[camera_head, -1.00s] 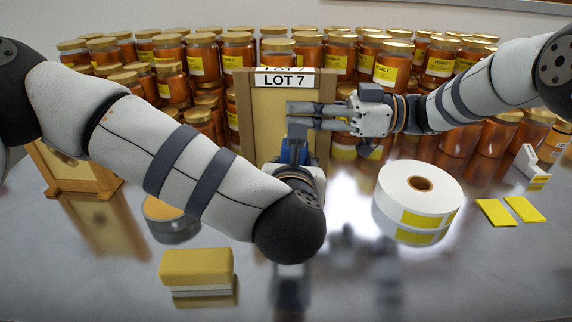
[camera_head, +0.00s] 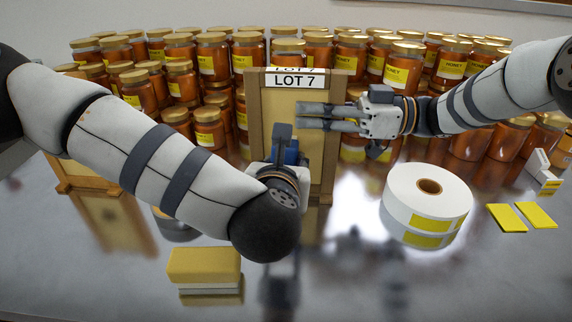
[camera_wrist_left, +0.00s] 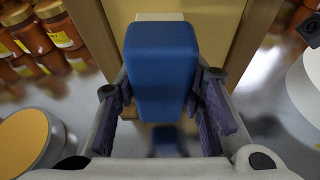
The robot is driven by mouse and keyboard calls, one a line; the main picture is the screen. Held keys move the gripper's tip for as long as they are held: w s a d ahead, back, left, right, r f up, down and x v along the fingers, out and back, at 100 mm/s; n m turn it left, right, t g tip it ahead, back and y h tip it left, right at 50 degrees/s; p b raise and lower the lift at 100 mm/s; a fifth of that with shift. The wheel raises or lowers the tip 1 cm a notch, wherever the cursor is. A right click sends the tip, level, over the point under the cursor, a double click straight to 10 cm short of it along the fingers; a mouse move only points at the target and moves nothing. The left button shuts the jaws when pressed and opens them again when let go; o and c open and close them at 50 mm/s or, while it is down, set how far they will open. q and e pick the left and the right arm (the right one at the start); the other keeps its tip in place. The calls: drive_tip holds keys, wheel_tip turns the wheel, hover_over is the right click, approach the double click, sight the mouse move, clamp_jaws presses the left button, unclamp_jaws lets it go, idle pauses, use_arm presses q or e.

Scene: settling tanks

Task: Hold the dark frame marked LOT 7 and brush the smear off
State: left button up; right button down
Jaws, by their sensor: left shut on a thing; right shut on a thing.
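The frame marked LOT 7 (camera_head: 257,120) stands upright in front of the jars, with brown wooden bars, a pale yellow panel and a white label (camera_head: 294,81) on top. My right gripper (camera_head: 300,117) is shut on its right side bar, its fingers reaching across the panel. My left gripper (camera_head: 285,146) is shut on a blue brush (camera_head: 292,154) in front of the lower panel. In the left wrist view the brush (camera_wrist_left: 162,75) sits between the fingers, its pale far edge towards the panel. I cannot tell whether it touches. No smear is visible; the arm and grippers hide part of the panel.
Rows of honey jars (camera_head: 403,66) fill the back. A label roll (camera_head: 428,200) and yellow pieces (camera_head: 520,217) lie right. A yellow-topped block (camera_head: 204,265) lies front left, and a round tin (camera_wrist_left: 28,140) is left of the brush. Another wooden frame (camera_head: 84,175) stands behind my left arm.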

use_arm(q)
drive_tip(key=shift+s+a, duration=0.2)
drive_tip(key=shift+s, duration=3.35)
drive_tip(key=o, duration=0.5)
drive_tip(key=c, duration=0.5)
use_arm(e)
drive_tip(key=c, duration=1.6)
unclamp_jaws()
drive_tip(key=shift+d, duration=0.15)
drive_tip(key=d, duration=1.1)
drive_tip(key=shift+s+d, duration=0.2)
drive_tip(key=shift+d, duration=0.2)
